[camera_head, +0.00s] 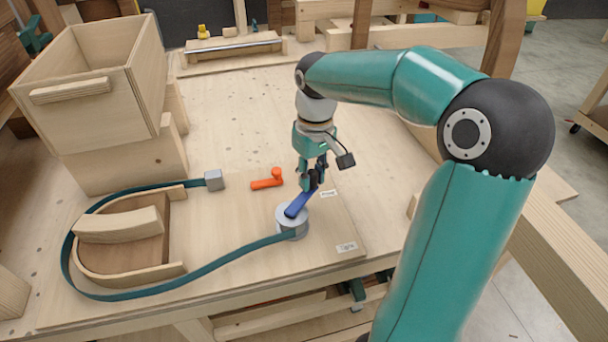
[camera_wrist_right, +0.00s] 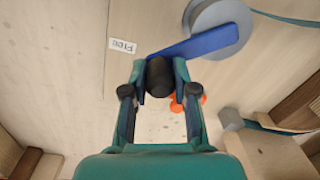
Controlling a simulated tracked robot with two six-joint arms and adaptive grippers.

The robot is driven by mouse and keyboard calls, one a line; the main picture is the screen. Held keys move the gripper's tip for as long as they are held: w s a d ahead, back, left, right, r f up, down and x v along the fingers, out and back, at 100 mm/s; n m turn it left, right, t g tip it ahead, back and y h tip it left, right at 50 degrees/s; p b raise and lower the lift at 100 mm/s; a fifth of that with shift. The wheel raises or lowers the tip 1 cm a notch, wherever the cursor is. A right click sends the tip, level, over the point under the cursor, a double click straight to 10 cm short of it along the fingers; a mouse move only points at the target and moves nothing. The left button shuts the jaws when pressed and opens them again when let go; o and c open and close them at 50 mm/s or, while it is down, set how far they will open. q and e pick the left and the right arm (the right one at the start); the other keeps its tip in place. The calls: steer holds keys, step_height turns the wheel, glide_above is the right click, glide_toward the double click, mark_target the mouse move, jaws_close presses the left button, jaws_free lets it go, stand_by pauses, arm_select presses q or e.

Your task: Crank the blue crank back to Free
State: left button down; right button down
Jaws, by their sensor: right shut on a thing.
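The blue crank (camera_head: 299,204) is a flat bar on a round grey drum (camera_head: 291,226) near the front right of the board. It points up and right from the drum, its outer end beside a small white label (camera_head: 328,193) whose word is hard to read. In the right wrist view the blue bar (camera_wrist_right: 205,44) runs from the drum (camera_wrist_right: 212,22) to a dark knob (camera_wrist_right: 160,77). My right gripper (camera_head: 312,182) is over the bar's outer end, shut on the knob; its fingers (camera_wrist_right: 160,85) flank it. My left gripper is not in view.
A green strap (camera_head: 190,278) runs from the drum around a curved wooden form (camera_head: 125,232) to a grey block (camera_head: 214,180). An orange lever (camera_head: 266,182) lies left of the crank. A second label (camera_head: 347,247) sits nearer the front edge. A wooden box (camera_head: 95,80) stands back left.

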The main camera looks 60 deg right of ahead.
steer(key=shift+s+m, duration=0.55)
steer(key=shift+m, duration=0.25)
steer(key=c, duration=0.9)
jaws_free()
step_height(320, 180, up, 12)
steer(key=shift+s+d+f, duration=0.1)
